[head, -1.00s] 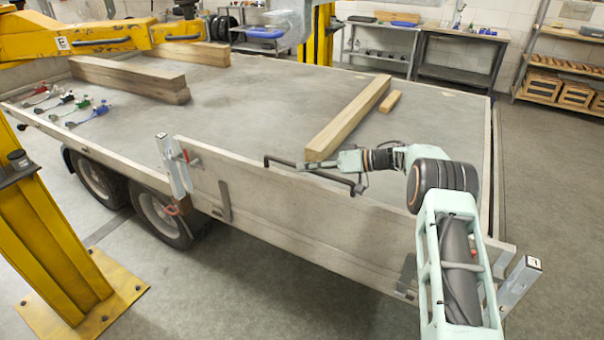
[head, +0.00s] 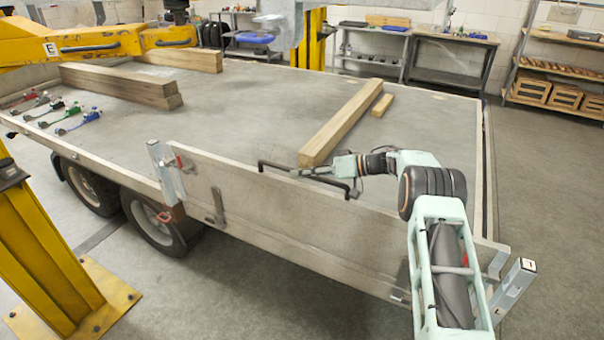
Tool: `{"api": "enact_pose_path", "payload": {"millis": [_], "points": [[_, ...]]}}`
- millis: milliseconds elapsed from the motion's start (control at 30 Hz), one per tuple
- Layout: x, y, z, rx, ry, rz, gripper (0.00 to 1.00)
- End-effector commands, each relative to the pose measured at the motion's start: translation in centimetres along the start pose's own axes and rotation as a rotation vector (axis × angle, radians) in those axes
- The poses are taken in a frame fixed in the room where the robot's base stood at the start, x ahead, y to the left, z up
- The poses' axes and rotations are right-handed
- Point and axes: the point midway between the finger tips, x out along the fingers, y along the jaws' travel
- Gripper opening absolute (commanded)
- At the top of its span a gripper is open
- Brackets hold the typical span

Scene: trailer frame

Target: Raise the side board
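The side board (head: 270,220) is a long grey panel along the trailer's near side. It stands upright or close to it, its top edge above the bed. A black bar handle (head: 273,166) is fixed near its top edge. My gripper (head: 308,172) is at this handle, reaching in from the right; its fingers overlap the bar and are too small to show whether they close on it. A metal post (head: 166,173) with a red lever (head: 180,161) stands at the board's left end. Another post (head: 512,286) leans outward at the right end.
A long timber (head: 340,123) and a short one (head: 382,105) lie on the trailer bed (head: 260,110) behind the handle. A yellow lift column (head: 45,265) stands front left. The floor in front is clear.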

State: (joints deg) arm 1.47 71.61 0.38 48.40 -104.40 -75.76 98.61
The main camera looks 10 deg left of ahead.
Motion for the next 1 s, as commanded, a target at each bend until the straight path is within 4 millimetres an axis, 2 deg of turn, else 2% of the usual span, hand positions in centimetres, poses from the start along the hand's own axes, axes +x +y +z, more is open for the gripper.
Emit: {"api": "enact_pose_path", "payload": {"millis": [267, 367, 600, 800, 1000], "points": [[-0.7, 0.0, -0.5, -0.004, 0.007, 0.004, 0.20], [-2.0, 0.0, -0.5, -0.004, 0.008, 0.005, 0.20], [-7.2, 0.1, -0.3, -0.002, 0.006, 0.006, 0.20], [-10.6, 0.0, -0.2, -0.002, 0.004, 0.003, 0.20], [-12.0, -0.1, -0.2, -0.002, 0.003, 0.000, 0.20]]}}
